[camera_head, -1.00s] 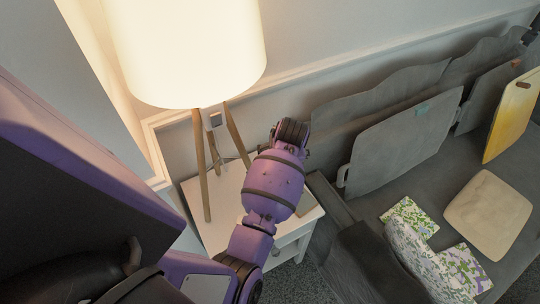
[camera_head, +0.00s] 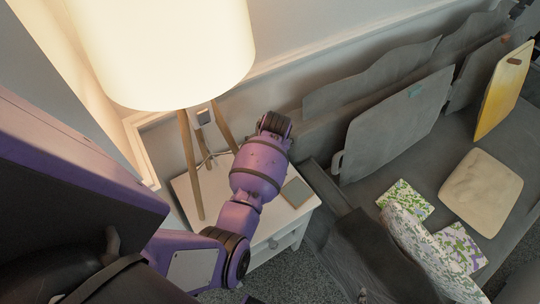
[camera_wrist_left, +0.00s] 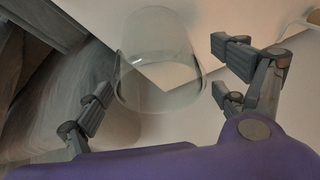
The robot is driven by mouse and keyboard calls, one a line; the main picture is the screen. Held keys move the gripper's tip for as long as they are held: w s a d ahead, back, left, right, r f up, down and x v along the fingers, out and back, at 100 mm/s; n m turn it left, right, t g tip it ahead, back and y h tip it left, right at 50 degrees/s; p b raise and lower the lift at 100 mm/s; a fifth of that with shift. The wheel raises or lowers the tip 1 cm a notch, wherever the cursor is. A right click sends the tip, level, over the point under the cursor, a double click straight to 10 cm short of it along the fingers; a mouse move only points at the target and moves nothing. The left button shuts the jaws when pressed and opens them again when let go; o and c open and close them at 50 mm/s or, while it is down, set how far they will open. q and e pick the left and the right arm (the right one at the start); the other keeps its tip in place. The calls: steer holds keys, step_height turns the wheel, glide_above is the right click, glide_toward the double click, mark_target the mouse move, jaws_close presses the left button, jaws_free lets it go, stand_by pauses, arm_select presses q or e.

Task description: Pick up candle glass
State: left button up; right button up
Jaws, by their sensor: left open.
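The candle glass (camera_wrist_left: 158,92) is a clear, empty-looking, see-through cup in the left wrist view. It appears between the spread fingers of my left gripper (camera_wrist_left: 163,78), with a visible gap on the right side. The gripper is open and does not hold it. In the head view my left arm reaches over the white nightstand (camera_head: 262,232); its wrist hides the gripper and the glass there. My right gripper is not in view.
A lit lamp (camera_head: 160,50) on a wooden tripod (camera_head: 187,165) stands close left of my arm. A flat grey-green item (camera_head: 296,192) lies on the nightstand's right side. A grey sofa with cushions (camera_head: 481,190) and a yellow board (camera_head: 503,90) is at right.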

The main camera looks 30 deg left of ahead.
arm_select(q)
steer(key=shift+w, duration=0.1)
steer(key=c, duration=1.5)
steer(key=shift+c, duration=0.2)
